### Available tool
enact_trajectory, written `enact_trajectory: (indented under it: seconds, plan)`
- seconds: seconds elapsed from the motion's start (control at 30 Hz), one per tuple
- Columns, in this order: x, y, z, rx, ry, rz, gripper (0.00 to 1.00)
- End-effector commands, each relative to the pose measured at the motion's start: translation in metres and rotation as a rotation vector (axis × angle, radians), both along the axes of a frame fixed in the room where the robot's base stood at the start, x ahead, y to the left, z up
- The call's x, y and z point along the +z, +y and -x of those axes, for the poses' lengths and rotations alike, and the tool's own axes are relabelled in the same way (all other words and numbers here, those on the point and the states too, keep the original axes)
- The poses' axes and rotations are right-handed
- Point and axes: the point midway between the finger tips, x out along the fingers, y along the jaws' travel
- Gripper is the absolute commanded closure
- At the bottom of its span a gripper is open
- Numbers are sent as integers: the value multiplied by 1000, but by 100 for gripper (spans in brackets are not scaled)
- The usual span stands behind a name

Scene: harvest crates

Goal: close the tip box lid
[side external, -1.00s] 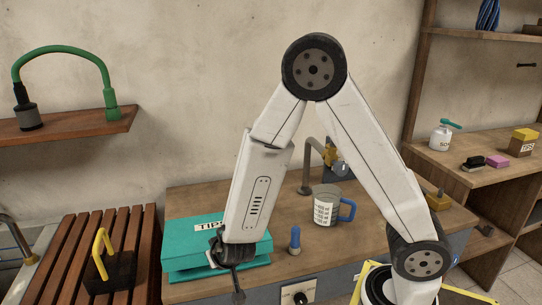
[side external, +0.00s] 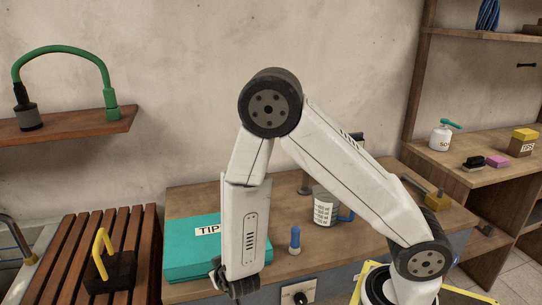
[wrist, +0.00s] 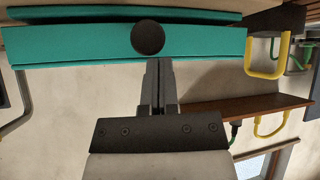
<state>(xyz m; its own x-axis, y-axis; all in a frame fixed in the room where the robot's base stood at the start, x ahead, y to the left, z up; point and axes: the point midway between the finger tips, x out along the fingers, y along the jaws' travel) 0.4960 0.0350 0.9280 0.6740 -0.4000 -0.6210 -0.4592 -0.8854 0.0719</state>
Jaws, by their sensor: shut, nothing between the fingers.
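The teal tip box (side external: 195,258) stands on the left of the wooden counter, its lid (side external: 185,238) lying over the base and a "TIP" label on top. In the side view the lid looks nearly flat, with little or no gap at the front. In the wrist view, which is upside down, the lid (wrist: 80,48) and base (wrist: 100,16) show as two teal bands with a thin dark line between them. A black round disc (wrist: 148,38) sits on the wider band. My gripper (wrist: 158,65) is shut and empty by the box's front; its fingertips (side external: 219,281) are partly hidden in the side view.
A blue-capped bottle (side external: 295,240) and a grey mug (side external: 325,207) stand right of the box. A slatted wooden bench (side external: 60,250) with a yellow-handled item (side external: 103,258) is at left. The counter front has a knob panel (side external: 298,292).

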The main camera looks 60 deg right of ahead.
Motion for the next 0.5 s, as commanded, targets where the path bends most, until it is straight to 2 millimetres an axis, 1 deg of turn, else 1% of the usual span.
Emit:
enact_trajectory:
  seconds: [0.3,0.5]
  plan:
    - [1,1,1,0,1,0,100]
    - [7,5,6,0,-1,-1,100]
